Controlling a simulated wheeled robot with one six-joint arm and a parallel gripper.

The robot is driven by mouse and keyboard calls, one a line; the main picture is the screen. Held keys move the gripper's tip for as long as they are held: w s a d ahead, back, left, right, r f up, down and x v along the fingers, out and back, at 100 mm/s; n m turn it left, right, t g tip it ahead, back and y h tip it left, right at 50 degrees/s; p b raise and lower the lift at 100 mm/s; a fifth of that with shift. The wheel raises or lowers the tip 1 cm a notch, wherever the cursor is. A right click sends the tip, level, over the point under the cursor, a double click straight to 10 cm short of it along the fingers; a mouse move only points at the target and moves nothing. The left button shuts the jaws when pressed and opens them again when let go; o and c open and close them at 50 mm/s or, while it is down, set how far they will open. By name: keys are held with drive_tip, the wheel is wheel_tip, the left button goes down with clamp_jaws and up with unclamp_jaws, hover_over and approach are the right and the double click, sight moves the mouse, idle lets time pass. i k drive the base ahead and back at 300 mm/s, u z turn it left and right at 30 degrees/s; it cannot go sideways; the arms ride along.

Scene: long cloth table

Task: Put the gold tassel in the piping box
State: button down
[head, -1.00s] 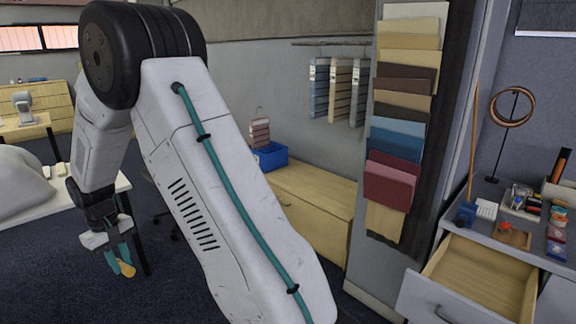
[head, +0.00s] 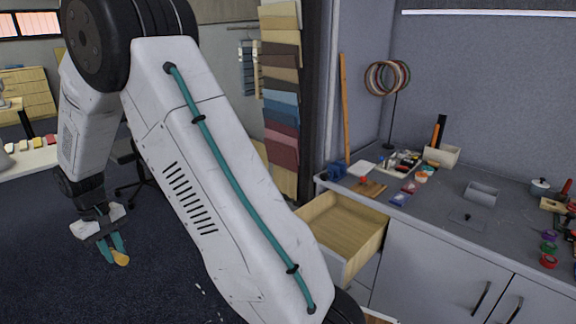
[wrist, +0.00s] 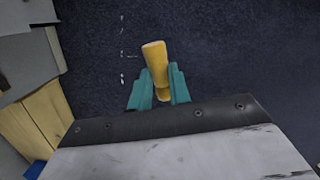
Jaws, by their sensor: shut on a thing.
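My gripper (head: 113,249) hangs at the lower left of the head view, over the dark floor. Its teal fingers are shut on the gold tassel (head: 121,259). In the wrist view the gold tassel (wrist: 155,58) stands out between the fingers (wrist: 159,88), with dark carpet behind it. I cannot make out a piping box for certain among the things in view.
An open, empty-looking wooden drawer (head: 345,232) juts out from the grey counter (head: 440,205). A beige open box (head: 442,156), small tools and a grey holder (head: 481,193) stand on the counter. A fabric sample rack (head: 281,90) is beside it.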

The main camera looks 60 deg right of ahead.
sight(478, 199)
drive_tip(key=k, duration=0.65)
drive_tip(key=z, duration=2.4)
drive_tip(key=i, duration=0.45)
drive_tip(key=z, duration=0.05)
